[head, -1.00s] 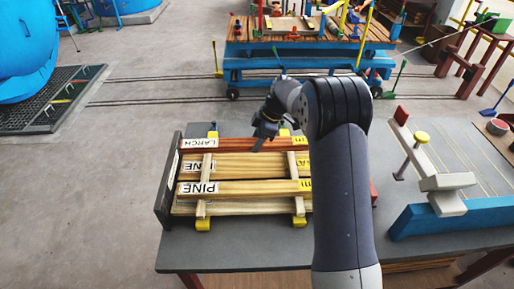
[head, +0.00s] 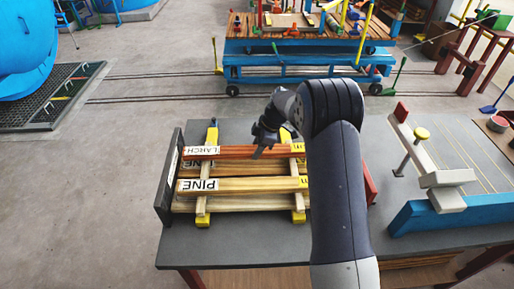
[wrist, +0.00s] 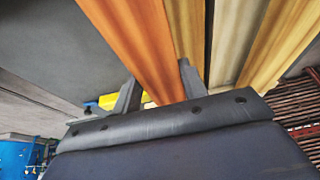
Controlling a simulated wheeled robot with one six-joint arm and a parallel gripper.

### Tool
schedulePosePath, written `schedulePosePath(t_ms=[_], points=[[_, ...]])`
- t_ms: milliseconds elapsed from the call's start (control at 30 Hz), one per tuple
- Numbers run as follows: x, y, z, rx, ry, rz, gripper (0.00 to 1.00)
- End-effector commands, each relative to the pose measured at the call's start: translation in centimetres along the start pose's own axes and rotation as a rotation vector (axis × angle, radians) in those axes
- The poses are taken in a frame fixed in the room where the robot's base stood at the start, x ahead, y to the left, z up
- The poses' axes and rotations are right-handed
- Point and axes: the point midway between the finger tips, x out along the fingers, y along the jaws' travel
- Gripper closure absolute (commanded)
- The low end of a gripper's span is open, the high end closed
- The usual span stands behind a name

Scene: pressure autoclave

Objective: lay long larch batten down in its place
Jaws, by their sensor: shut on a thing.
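The long larch batten (head: 245,152) is reddish, with a white LARCH label at its left end. It lies roughly level across the picture, above the stack. My gripper (head: 262,150) is shut on it near its middle. In the wrist view the orange-red batten (wrist: 140,45) runs between the two fingers of my gripper (wrist: 158,88). It overlaps a pine batten behind its front edge, whose label is partly hidden. A PINE batten (head: 240,185) lies nearer on the stack. I cannot tell whether the larch batten touches anything below.
Two cross sticks with yellow ends (head: 203,212) run front to back through the stack. A dark upright plate (head: 168,178) stands at its left end. A blue beam and a clamp-like fixture (head: 445,190) stand to the right. My arm hides the stack's right end.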

Motion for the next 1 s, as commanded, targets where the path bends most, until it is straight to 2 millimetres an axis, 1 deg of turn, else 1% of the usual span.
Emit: schedulePosePath(t_ms=[167, 267, 300, 533, 567, 833, 1000], points=[[0.4, 0.0, 0.2, -0.001, 0.0, 0.002, 0.94], [0.3, 0.1, 0.1, -0.001, 0.0, 0.002, 0.94], [0.4, 0.0, 0.2, 0.0, 0.0, 0.0, 0.58], [0.4, 0.0, 0.1, 0.0, 0.0, 0.0, 0.39], [0.4, 0.0, 0.1, 0.0, 0.0, 0.0, 0.38], [0.2, 0.0, 0.1, 0.0, 0.0, 0.0, 0.38], [-0.7, 0.0, -0.3, 0.0, 0.0, 0.0, 0.38]])
